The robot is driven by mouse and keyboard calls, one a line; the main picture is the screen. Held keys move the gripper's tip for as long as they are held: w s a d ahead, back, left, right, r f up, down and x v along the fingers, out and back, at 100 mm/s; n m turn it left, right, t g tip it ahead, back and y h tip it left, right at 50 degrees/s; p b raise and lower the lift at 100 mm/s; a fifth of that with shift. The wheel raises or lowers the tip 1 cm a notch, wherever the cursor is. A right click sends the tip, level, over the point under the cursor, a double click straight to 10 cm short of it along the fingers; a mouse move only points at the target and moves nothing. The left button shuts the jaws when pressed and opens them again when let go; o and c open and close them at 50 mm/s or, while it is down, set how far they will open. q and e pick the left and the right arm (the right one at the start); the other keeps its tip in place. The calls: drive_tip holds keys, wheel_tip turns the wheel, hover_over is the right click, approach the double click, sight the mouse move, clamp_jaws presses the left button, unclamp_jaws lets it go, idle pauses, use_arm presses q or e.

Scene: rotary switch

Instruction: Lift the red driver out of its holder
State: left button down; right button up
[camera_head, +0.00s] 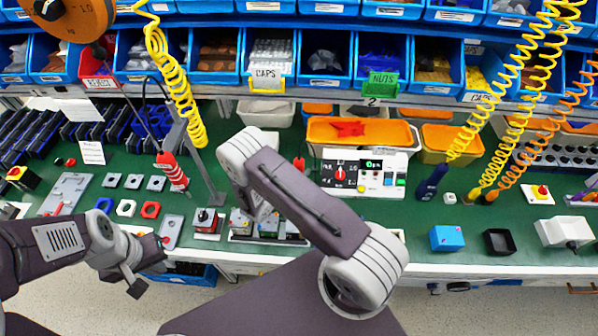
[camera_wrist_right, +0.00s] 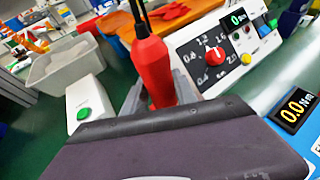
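The red driver (camera_wrist_right: 152,68) stands nearly upright in the right wrist view, with a dark cable at its top. Pale grey pieces flank its lower part; I cannot tell whether they are its holder or my fingers. In the head view a little of the red driver (camera_head: 299,163) shows beside my right arm, which hides the rest. My right gripper is behind that arm in the head view, and its fingertips are not clear in the wrist view. My left gripper (camera_head: 150,276) is open and empty at the front left, near the bench edge.
A white control box (camera_head: 365,172) with a red dial stands right of the driver. A green-button box (camera_wrist_right: 84,106) and a grey bin (camera_wrist_right: 62,66) are to its left. A blue meter (camera_head: 447,238) sits at right. Bins line the back.

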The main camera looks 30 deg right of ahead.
clamp_jaws()
drive_tip(key=shift+r, duration=0.1)
wheel_tip(320, 180, up, 10)
drive_tip(key=shift+f+b, duration=0.1)
drive_tip(key=shift+b, duration=0.3)
drive_tip(key=shift+o, duration=1.4)
unclamp_jaws()
clamp_jaws()
